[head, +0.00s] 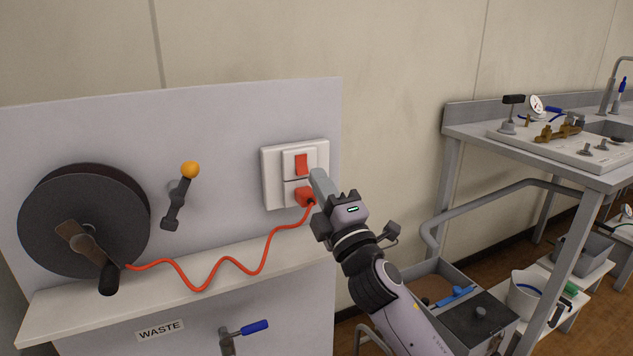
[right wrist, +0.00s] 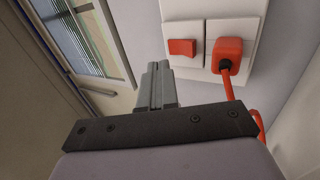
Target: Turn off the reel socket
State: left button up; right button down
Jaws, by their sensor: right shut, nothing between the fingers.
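The reel socket (head: 268,180) is a white wall plate on the grey panel. Its red rocker switch (head: 301,164) is in the upper part, and a red plug (head: 305,196) with a red cord sits in the lower part. In the right wrist view the switch (right wrist: 182,47) and the plug (right wrist: 229,56) show side by side, the switch appearing tilted. My right gripper (head: 318,178) is shut and empty, just right of the plate; its fingertips (right wrist: 157,68) look apart from the switch in the right wrist view. My left gripper is not in view.
An orange-knobbed lever (head: 190,170) is between reel and socket. A blue-handled valve (head: 254,327) is below. A metal bench (head: 470,133) stands at right.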

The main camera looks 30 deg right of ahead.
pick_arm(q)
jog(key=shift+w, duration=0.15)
pick_arm(e)
jog(key=s, duration=0.8)
jog(key=shift+s+a+f, duration=0.15)
jog(key=shift+s+f, duration=0.15)
jog(key=shift+f, duration=0.1)
notch_tip(320, 180, down, 20)
jog(key=s+a+m+g+y, duration=0.1)
jog(key=s+a+m+g, duration=0.2)
jog(key=m+g, duration=0.35)
jog(key=s+a+f+m+g+y, duration=0.1)
jog(key=s+a+f+m+g, duration=0.25)
jog(key=s+f, duration=0.45)
jog(key=s+a+f+m+g+y, duration=0.25)
jog(key=s+f+m, duration=0.3)
jog(key=f, duration=0.45)
pick_arm(q)
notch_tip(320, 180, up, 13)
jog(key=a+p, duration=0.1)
jog(key=p, duration=1.5)
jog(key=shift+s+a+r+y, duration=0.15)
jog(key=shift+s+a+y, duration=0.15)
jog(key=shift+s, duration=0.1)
pick_arm(e)
notch_tip(320, 180, up, 14)
jog(key=d+h, duration=0.1)
jog(key=shift+d, duration=0.25)
